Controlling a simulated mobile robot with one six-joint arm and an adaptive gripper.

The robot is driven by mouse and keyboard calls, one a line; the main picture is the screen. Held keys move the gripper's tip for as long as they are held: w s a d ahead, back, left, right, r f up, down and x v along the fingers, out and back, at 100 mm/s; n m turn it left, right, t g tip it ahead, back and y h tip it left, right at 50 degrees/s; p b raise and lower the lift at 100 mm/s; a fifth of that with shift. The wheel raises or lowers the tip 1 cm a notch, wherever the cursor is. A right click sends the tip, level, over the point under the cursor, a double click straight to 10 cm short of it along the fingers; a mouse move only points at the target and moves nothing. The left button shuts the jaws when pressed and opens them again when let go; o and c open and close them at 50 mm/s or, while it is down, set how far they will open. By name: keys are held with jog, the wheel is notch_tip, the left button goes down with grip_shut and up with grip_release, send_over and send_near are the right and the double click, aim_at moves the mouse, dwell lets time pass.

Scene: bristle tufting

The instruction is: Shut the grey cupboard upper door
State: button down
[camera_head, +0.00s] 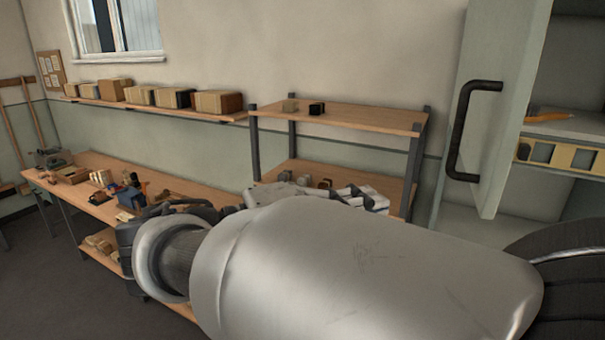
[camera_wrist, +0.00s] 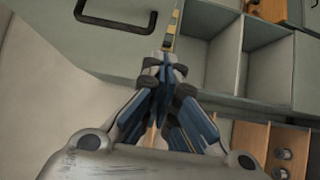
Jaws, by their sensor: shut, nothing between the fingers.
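The grey cupboard upper door (camera_head: 497,60) stands open at the right of the head view, swung out from the cupboard (camera_head: 575,75), with the interior visible to its right. Its dark U-shaped handle (camera_head: 463,130) faces left. In the wrist view a grey panel (camera_wrist: 55,28), apparently this door, fills the upper left, with a dark handle (camera_wrist: 112,24) at the top. My gripper (camera_wrist: 165,72) is shut and empty. In the wrist view its fingertips lie below and right of the handle, apart from it in the picture; depth is unclear. My arm hides much of the head view's foreground.
The cupboard shelf (camera_head: 575,128) holds an orange item (camera_head: 550,116). Grey open compartments (camera_wrist: 225,62) and wooden fronts (camera_wrist: 250,138) show in the wrist view. A wooden rack (camera_head: 360,118) stands left of the door, and a long workbench (camera_head: 165,185) with clutter runs farther left.

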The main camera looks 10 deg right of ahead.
jog(key=s+x, duration=0.1)
jog(key=x, duration=0.7)
jog(key=s+p+x, duration=0.1)
jog(key=x, duration=0.4)
jog(key=shift+s+d, duration=0.3)
jog(key=shift+d, duration=0.2)
jog(key=shift+f, duration=0.1)
jog(key=shift+w, duration=0.15)
